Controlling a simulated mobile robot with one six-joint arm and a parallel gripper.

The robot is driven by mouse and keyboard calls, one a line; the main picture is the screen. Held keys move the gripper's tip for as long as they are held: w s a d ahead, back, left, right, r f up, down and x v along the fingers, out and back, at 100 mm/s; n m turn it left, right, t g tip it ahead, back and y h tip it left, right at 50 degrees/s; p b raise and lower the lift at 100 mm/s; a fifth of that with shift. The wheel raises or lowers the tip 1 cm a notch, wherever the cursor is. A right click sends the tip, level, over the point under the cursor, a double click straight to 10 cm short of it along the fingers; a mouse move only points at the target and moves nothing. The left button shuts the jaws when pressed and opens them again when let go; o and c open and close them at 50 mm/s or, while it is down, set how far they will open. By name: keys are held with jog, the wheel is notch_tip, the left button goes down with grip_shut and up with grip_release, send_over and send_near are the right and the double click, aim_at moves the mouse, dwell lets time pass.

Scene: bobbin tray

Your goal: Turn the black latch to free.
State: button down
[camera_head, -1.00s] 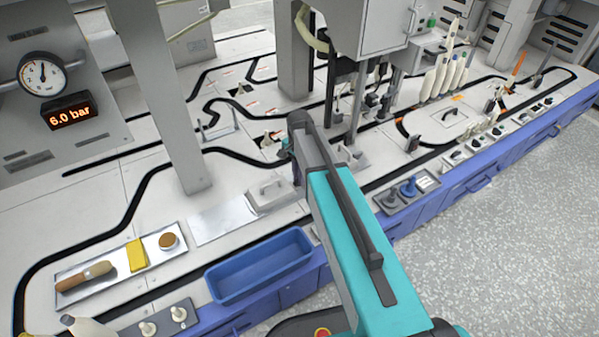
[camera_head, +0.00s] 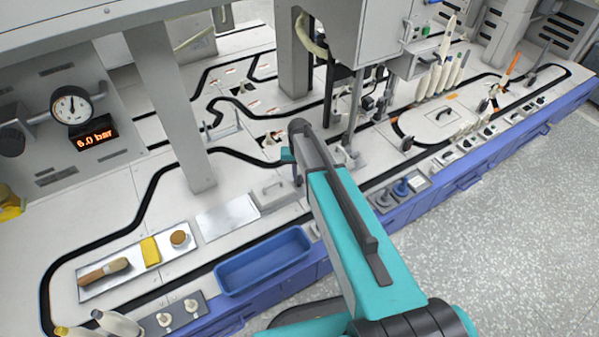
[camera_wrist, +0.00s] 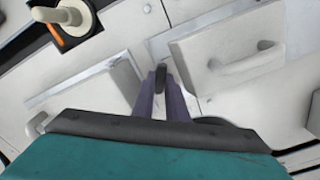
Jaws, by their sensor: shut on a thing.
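In the wrist view my gripper (camera_wrist: 160,82) has two dark purple fingers close together. They are closed on a small dark piece, the black latch (camera_wrist: 160,77), which stands between the fingertips beside a pale plate. Only a little of the latch shows, so its turned angle cannot be told. In the head view my gripper (camera_head: 297,178) is down at the bench surface, mostly behind my arm, and the latch is hidden there.
A pale plate with a grey handle (camera_wrist: 247,58) lies just right of the fingers in the wrist view. A white bobbin peg (camera_wrist: 68,14) stands top left. In the head view a blue tray (camera_head: 262,284) sits at the bench front, and a grey post (camera_head: 170,110) rises at left.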

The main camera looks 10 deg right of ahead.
aim_at(299, 179)
jog(key=n+p, duration=0.2)
jog(key=n, duration=0.1)
jog(key=shift+w+r+n, duration=0.1)
jog(key=shift+r+n, duration=0.05)
jog(key=shift+n, duration=0.15)
jog(key=shift+n+p, duration=0.75)
jog(key=shift+n, duration=0.55)
jog(key=c, duration=1.8)
grip_release()
jog(key=shift+o, duration=0.2)
notch_tip(299, 179, up, 14)
jog(key=p, duration=0.1)
jog(key=shift+f+p, duration=0.25)
jog(key=shift+p, duration=0.15)
